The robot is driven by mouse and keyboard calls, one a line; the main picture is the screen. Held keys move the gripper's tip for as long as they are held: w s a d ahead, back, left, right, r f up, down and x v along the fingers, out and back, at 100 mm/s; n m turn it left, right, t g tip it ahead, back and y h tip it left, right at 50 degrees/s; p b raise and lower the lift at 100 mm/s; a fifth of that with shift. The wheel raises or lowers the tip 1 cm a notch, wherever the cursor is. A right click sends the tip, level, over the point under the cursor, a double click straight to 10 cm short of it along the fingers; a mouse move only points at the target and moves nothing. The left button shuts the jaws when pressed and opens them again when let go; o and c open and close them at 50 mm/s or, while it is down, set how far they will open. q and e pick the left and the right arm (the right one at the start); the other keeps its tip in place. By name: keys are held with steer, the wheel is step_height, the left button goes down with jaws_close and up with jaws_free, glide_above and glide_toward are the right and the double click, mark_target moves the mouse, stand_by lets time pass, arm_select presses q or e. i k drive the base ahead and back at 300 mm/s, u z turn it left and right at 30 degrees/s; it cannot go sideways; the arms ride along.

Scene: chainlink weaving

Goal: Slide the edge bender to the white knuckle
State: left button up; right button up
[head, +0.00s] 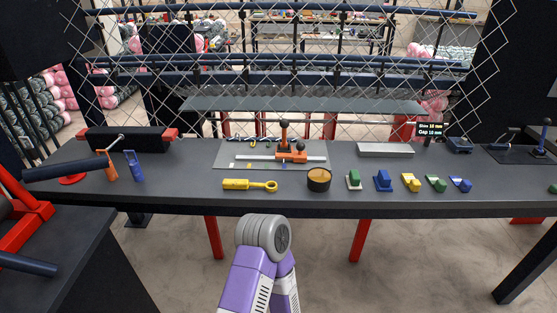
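The rail lies across a grey plate (227,148) on the dark workbench. Several small dark, blue and yellow hook-like pieces (256,141) line the plate's back edge. Small coloured marks show just in front of the rail. I cannot make out which piece is the white knuckle. A purple arm of mine rises at the bottom middle, short of the bench. Neither gripper is in view.
A yellow tool with a ring end (249,185) and a brown-filled cup (319,179) stand in front of the plate. Several coloured blocks (383,181) line the bench to the right. A grey bar (385,150) lies behind them. Chainlink mesh hangs behind the bench.

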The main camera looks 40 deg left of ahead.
mark_target(299, 157)
steer(key=k, duration=0.15)
steer(key=u, duration=1.2)
